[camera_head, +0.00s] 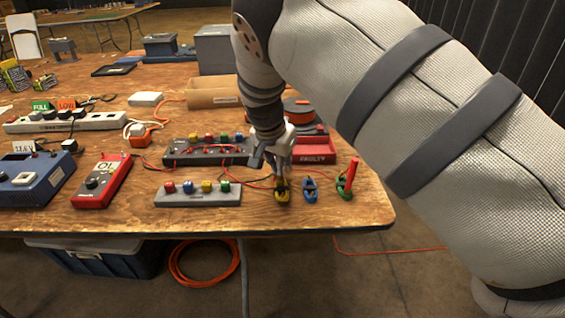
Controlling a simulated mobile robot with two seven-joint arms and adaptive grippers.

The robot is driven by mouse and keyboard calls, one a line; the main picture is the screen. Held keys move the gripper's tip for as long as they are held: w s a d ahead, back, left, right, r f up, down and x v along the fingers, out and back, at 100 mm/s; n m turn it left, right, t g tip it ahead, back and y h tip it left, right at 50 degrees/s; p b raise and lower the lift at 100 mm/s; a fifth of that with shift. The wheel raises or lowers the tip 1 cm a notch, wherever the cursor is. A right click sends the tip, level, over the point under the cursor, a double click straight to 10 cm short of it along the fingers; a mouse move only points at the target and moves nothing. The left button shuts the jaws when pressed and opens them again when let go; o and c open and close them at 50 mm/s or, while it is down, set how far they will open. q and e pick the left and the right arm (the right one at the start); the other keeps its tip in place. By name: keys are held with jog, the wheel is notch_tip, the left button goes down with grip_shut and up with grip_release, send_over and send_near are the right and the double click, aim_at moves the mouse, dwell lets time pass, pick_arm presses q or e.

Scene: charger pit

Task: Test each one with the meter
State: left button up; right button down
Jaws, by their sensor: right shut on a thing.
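My right gripper (281,176) points down at the table's front right. It is shut on a small yellow clip-like piece (282,193), at or just above the tabletop; its fingers hide part of the piece. A similar blue piece (310,190) and green piece (345,190) stand to its right. A red stick, perhaps a probe (351,174), rises at the green piece; I cannot tell whether they touch. The red meter (103,182) lies at the left and its display reads "OL". My left gripper is not in view.
A grey strip with coloured blocks (198,199) lies left of the gripper, a dark one (208,155) behind it. A red tray marked "FAULTY" (316,150) stands behind the gripper. Red leads cross the table. A blue device (32,180) and white power strip (65,122) are left.

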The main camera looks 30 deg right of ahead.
jog(key=shift+f, duration=0.15)
jog(key=c, duration=1.2)
grip_release()
jog(key=shift+c, duration=0.2)
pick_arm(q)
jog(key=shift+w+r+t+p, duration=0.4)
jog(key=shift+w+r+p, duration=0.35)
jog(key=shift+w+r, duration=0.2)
pick_arm(e)
notch_tip(320, 180, up, 8)
jog(key=shift+f, duration=0.2)
